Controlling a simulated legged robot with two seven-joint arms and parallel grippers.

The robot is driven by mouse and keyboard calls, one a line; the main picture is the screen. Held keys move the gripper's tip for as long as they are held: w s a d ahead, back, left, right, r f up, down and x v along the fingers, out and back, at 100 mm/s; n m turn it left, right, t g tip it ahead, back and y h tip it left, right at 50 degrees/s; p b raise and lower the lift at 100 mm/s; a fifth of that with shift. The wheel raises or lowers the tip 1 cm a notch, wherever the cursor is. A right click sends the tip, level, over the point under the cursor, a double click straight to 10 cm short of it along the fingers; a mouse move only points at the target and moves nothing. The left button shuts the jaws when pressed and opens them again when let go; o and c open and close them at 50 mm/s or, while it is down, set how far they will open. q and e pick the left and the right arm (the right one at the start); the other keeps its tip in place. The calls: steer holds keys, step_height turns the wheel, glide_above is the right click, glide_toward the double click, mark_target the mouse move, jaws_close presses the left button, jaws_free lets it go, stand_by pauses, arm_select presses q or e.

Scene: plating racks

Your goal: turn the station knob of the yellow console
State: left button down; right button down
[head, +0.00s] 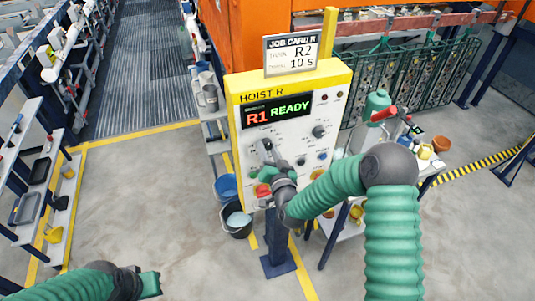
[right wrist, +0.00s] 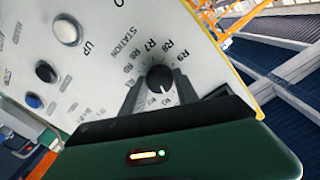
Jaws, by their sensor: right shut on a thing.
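The yellow-edged console (head: 236,90) stands upright on a post, labelled HOIST R. Its display (head: 277,112) reads R1 READY. A job card (head: 292,52) on top shows R2 and 10 s. My right gripper (head: 267,152) is at the left side of the panel. In the right wrist view the round black station knob (right wrist: 159,78) sits between the fingers of this gripper (right wrist: 158,88), which is shut on it. Labels R5 to R9 show around it; the fingers hide part of the dial. My left gripper (head: 150,283) is low at the left, away from the console; its jaw opening is unclear.
Other controls are close by: a dark knob (head: 319,131) on the right and a white UP button (right wrist: 67,30). A blue bucket (head: 226,187) and a black bucket (head: 238,222) stand left of the post. A cluttered table (head: 428,172) is at right.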

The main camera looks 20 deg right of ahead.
steer(key=m+b, duration=0.2)
steer(key=m, duration=0.1)
steer(key=shift+d+f+m, duration=0.1)
steer(key=shift+m, duration=0.2)
steer(key=shift+m+y+b, duration=0.3)
steer(key=shift+m+b, duration=0.35)
steer(key=shift+m, duration=1.25)
steer(key=shift+g, duration=0.3)
steer(key=c, duration=1.1)
jaws_free()
steer(key=shift+c, duration=0.2)
steer(key=shift+o, duration=1.1)
steer(key=shift+d, duration=0.1)
steer(key=s+r+p, duration=0.1)
steer(key=s+p, duration=0.9)
steer(key=s, duration=0.7)
